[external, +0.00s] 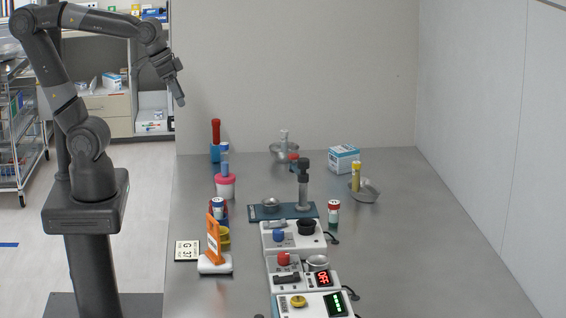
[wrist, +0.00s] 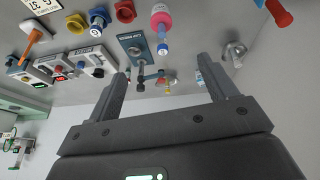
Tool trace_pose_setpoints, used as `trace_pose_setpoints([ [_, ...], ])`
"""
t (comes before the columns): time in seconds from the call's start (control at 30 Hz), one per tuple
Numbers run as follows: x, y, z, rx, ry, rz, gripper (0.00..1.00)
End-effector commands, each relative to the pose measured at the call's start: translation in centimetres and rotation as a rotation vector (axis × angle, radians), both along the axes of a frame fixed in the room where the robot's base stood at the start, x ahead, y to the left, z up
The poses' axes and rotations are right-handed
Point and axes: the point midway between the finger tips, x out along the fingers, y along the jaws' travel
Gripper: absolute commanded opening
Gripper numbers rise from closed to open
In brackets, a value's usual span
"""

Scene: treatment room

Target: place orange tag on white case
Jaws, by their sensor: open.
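An orange tag (external: 213,238) stands upright on a small white base (external: 215,264) at the table's left front. The tag also shows in the wrist view (wrist: 33,40), at the upper left. I cannot tell which white item is the task's case. My gripper (external: 181,101) is open and empty, high above the table's far left edge and well away from the tag. Its spread fingers (wrist: 163,68) show in the wrist view.
A blue stand (external: 268,212) and a red-topped vial (external: 333,213) are near the middle. The table's right side is clear.

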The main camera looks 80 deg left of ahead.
Motion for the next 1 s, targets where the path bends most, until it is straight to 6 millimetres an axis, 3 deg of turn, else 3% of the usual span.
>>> trace_pose_setpoints([
  [0.1,-2.6,2.3,-0.6,0.032,-0.045,-0.017,0.78],
  [0.3,-4.6,3.7,-1.4,0.071,-0.078,-0.045,0.78],
  [1.0,-4.7,3.8,-1.5,0.076,-0.08,-0.05,0.78],
])
